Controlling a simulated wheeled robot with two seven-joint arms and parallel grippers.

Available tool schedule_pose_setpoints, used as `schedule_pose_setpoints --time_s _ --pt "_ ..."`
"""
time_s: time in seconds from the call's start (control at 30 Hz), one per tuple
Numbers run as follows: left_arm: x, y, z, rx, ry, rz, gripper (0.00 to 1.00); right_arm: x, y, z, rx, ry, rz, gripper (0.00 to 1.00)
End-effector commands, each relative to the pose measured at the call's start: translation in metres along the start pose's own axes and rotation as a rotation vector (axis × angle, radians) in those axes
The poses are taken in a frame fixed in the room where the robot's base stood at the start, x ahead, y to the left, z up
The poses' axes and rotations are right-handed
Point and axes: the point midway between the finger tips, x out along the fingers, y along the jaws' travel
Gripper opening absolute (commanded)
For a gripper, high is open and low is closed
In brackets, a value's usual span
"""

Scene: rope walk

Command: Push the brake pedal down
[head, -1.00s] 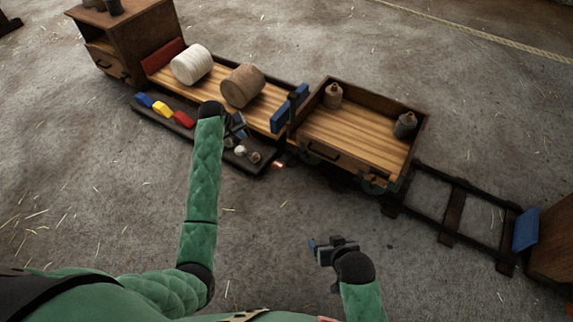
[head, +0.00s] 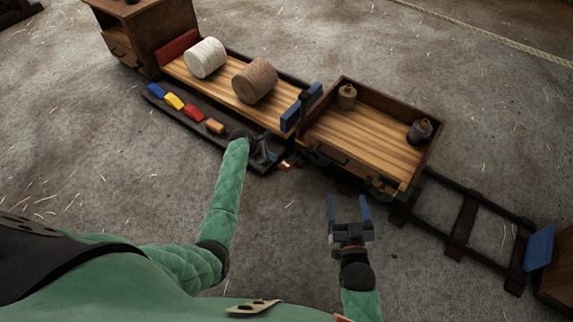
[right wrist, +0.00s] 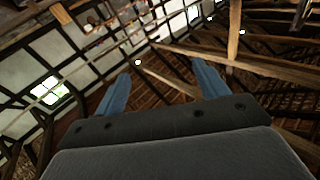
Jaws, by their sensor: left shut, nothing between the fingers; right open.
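A small copper-orange piece (head: 285,165), which may be the brake pedal, shows low between the bench's dark ledge and the cart (head: 398,192). It is too small to tell whether it is up or down. My left gripper (head: 268,156) is shut and empty over the right end of the ledge, just left of that piece; I cannot tell whether it touches anything. My right gripper (head: 348,208) is open and empty over the floor in front of the cart, its blue fingers pointing away from me. Its fingers also show in the right wrist view (right wrist: 161,88), with only roof and walls beyond.
The ledge (head: 232,145) carries blue, yellow, red and orange blocks. A white spool (head: 205,57) and a brown spool (head: 254,81) lie on the bench above. Two bottles stand in the cart. Rails (head: 463,222) run right to a blue-faced stop (head: 539,247). The near floor is clear.

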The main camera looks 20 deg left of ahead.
Motion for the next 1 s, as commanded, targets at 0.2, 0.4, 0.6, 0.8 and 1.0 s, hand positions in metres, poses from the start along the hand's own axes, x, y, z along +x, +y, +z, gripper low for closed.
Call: schedule_pose_setpoints --time_s 0.2,0.4,0.6,0.8,1.0 --pt "0.000 0.001 0.000 -0.104 0.000 0.003 0.00 0.000 0.000 -0.003 0.000 0.013 0.000 0.73" --pt "0.000 0.001 0.000 -0.115 0.000 0.003 0.00 0.000 0.000 -0.002 0.000 0.012 0.000 0.73" --pt "0.000 0.001 0.000 -0.113 0.000 0.003 0.00 0.000 0.000 -0.003 0.000 0.014 0.000 0.73" --pt "0.001 0.001 0.000 -0.113 0.000 0.003 0.00 0.003 0.000 -0.014 -0.004 0.050 -0.002 0.73" --pt "0.003 0.001 0.000 -0.112 0.000 0.003 0.00 0.006 -0.002 -0.039 -0.011 0.127 -0.006 0.73"
